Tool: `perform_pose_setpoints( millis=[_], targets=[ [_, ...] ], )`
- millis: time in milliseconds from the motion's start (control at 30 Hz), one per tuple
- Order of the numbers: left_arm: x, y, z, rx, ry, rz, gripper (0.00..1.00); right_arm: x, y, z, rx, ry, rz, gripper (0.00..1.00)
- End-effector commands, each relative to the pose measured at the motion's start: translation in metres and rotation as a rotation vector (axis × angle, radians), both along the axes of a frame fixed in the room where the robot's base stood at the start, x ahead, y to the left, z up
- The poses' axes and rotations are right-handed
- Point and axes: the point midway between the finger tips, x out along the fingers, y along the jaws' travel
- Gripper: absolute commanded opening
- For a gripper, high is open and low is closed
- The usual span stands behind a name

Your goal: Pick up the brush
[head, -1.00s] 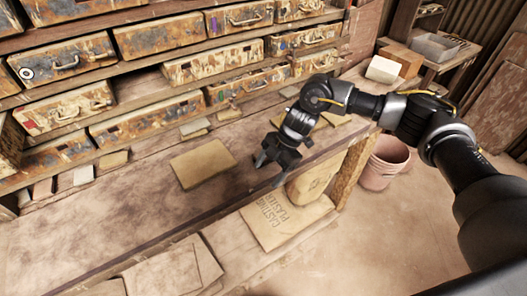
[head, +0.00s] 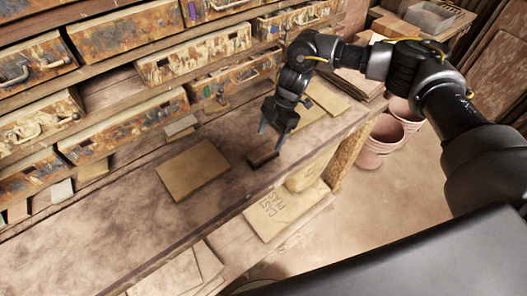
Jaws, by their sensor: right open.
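A small dark brown block-like object (head: 262,158), which looks like the brush, lies on the dusty workbench (head: 120,215) near its front edge. My right gripper (head: 272,138) is open and empty. Its two fingers point down just above the brush, and in this view they appear slightly behind it. I cannot tell whether a fingertip touches it. My left gripper is not in view.
A flat tan tile or board (head: 193,169) lies on the bench left of the brush. Worn drawers (head: 135,77) line the back. A plaster bag (head: 285,208) sits below the front edge. Pink buckets (head: 378,140) stand on the floor at right.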

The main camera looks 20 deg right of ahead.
Motion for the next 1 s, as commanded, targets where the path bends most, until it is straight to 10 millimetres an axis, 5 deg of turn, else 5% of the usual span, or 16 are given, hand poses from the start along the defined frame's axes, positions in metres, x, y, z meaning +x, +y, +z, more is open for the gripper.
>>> perform_pose_setpoints(
  millis=[433,700,1000],
  targets=[
    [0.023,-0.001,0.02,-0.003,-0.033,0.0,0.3,-0.006,0.009,-0.025,-0.002,0.003,-0.004,0.67],
    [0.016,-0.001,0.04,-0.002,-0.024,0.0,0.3,-0.012,0.023,-0.06,-0.002,0.002,-0.006,0.67],
    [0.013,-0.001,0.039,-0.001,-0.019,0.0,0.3,-0.012,0.025,-0.067,0.0,-0.001,-0.005,0.67]
  ],
)
